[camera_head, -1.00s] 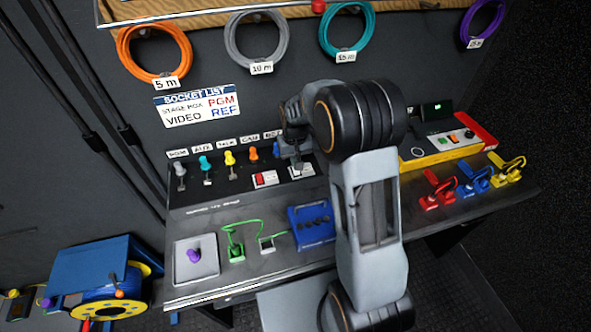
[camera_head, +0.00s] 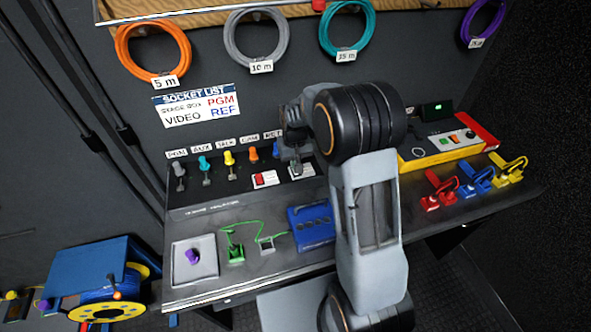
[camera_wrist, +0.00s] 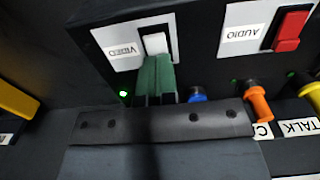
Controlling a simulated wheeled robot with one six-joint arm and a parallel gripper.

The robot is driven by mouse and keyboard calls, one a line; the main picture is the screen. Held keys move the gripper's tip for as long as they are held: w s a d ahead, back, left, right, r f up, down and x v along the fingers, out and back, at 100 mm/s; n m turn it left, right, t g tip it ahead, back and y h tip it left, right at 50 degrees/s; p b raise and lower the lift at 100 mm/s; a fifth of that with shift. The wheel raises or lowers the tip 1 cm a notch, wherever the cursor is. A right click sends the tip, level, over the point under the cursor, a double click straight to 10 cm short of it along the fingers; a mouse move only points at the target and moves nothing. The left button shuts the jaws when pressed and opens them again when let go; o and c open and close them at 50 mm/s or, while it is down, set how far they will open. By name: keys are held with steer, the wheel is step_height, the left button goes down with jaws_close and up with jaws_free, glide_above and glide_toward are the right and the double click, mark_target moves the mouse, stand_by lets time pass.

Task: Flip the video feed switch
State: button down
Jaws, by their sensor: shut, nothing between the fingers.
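The video switch is a white rocker (camera_wrist: 155,44) on a white plate labelled VIDEO (camera_wrist: 124,52) in the wrist view. A small green light (camera_wrist: 124,95) glows beside the plate. My gripper (camera_wrist: 155,60) is shut and empty, its green fingertips right at the rocker's near edge and covering part of it. I cannot tell whether they press on it. In the head view the video plate (camera_head: 303,171) shows below my gripper (camera_head: 294,163), and my arm hides the area to its right.
A red switch (camera_wrist: 290,30) labelled AUDIO sits beside it. Orange (camera_wrist: 258,104) and blue (camera_wrist: 198,95) plugs stand close to my gripper. A blue box (camera_head: 313,234), green cable (camera_head: 236,250) and purple plug (camera_head: 193,256) occupy the desk front.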

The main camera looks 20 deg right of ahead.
steer(key=shift+s, duration=0.1)
steer(key=shift+r+p, duration=2.5)
steer(key=shift+r, duration=1)
steer(key=shift+f, duration=0.15)
steer(key=s, duration=0.3)
steer(key=shift+s+f+g, duration=0.2)
steer(key=shift+f+g, duration=0.05)
steer(key=shift+g, duration=0.05)
steer(key=s+r+t, duration=0.4)
steer(key=s+r, duration=0.9)
steer(key=s, duration=0.4)
steer(key=shift+r+t, duration=0.3)
steer(key=shift+t, duration=0.1)
steer(key=shift+s, duration=0.1)
